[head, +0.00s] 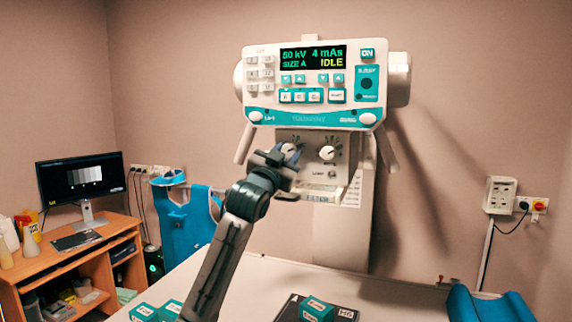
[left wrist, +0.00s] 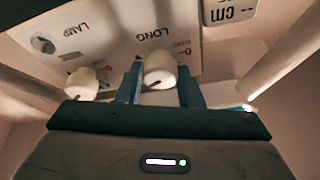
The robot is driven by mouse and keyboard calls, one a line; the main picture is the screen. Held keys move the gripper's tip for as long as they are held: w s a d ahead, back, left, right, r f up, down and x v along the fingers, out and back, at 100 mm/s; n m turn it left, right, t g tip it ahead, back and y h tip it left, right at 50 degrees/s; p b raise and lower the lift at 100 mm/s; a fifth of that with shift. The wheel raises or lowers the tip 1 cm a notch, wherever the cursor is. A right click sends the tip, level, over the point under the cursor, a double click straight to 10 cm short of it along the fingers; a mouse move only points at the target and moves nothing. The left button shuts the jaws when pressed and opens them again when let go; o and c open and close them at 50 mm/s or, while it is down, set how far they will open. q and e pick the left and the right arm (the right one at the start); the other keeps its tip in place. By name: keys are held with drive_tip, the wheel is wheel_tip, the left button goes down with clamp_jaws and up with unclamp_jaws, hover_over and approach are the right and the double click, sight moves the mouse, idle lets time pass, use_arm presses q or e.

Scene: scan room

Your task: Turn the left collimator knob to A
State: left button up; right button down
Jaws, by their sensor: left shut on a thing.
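The left collimator knob (head: 291,149) is a white round knob on the collimator panel under the console, partly hidden by my gripper in the head view. In the left wrist view this knob (left wrist: 160,66) sits between the two blue fingers, by the upside-down word LONG. A dark mark shows on its edge, but I cannot tell which letter it points to. My left gripper (head: 284,157) is shut on the knob; the wrist view shows it too (left wrist: 160,88). The right knob (head: 327,153) is free, and it also shows in the wrist view (left wrist: 82,84). My right gripper is not in view.
Slanting handles flank the collimator, one at right (head: 388,152). Below lies the pale table (head: 265,275) with teal boxes and a dark plate. A desk with a monitor (head: 84,180) stands at left.

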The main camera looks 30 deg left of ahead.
use_arm(q)
drive_tip(key=n+y+b, duration=0.1)
drive_tip(key=n+b, duration=0.1)
drive_tip(key=n, duration=0.1)
drive_tip(key=n+y+b, duration=0.2)
drive_tip(key=n, duration=0.1)
drive_tip(key=shift+d+f+n+g, duration=0.15)
drive_tip(key=shift+n+g, duration=0.15)
drive_tip(key=shift+g, duration=0.1)
drive_tip(key=n+y+b, duration=0.1)
drive_tip(key=n, duration=0.2)
drive_tip(key=n+g+y+b, duration=0.1)
drive_tip(key=n+b, duration=0.1)
drive_tip(key=n, duration=0.1)
drive_tip(key=shift+g+y, duration=0.3)
drive_tip(key=shift+r+n+g+y+b, duration=0.2)
drive_tip(key=shift+n+g+y+b, duration=0.2)
drive_tip(key=shift+n+b, duration=0.7)
drive_tip(key=shift+n, duration=0.7)
drive_tip(key=o, duration=1)
drive_tip(key=shift+c, duration=0.2)
